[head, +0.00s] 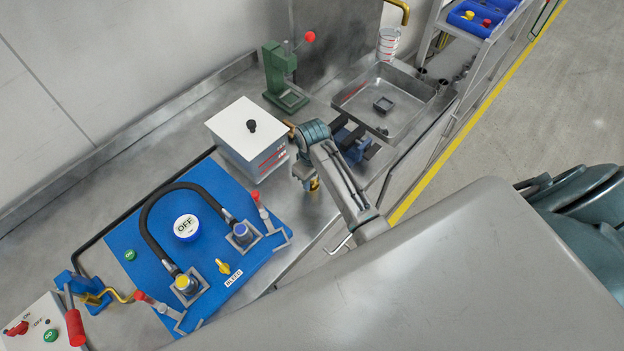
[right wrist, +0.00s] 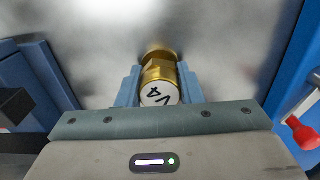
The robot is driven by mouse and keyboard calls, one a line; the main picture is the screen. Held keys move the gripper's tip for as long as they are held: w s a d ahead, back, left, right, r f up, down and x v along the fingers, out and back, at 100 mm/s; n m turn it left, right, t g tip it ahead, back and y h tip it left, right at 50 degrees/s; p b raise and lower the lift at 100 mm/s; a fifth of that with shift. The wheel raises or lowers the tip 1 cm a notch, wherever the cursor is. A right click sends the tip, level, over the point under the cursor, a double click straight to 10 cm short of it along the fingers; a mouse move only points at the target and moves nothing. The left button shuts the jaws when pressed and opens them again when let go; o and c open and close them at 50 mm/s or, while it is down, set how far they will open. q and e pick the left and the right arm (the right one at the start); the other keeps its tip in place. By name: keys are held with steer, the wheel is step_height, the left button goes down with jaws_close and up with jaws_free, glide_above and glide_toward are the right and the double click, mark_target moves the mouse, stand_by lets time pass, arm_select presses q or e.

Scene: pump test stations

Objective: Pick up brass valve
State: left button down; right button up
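The brass valve (right wrist: 160,74) has a white end cap marked V4, seen in the right wrist view. It sits between the two blue-grey fingers of my right gripper (right wrist: 160,88), which appear to press on it from both sides. In the head view the right gripper (head: 306,180) is low over the metal bench, and a small brass-coloured part of the valve (head: 315,185) shows at its tip. Whether the valve touches the bench or hangs just above it I cannot tell. My left gripper is not in view.
A blue pump panel (head: 212,272) with a black hose and red-handled clamps lies left of the gripper. A white box (head: 240,132), a blue vise (head: 353,146) with dark jaws, a green press (head: 279,75) and a metal tray (head: 410,88) stand around it.

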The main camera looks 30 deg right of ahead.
jaws_close()
steer(key=shift+r, duration=0.1)
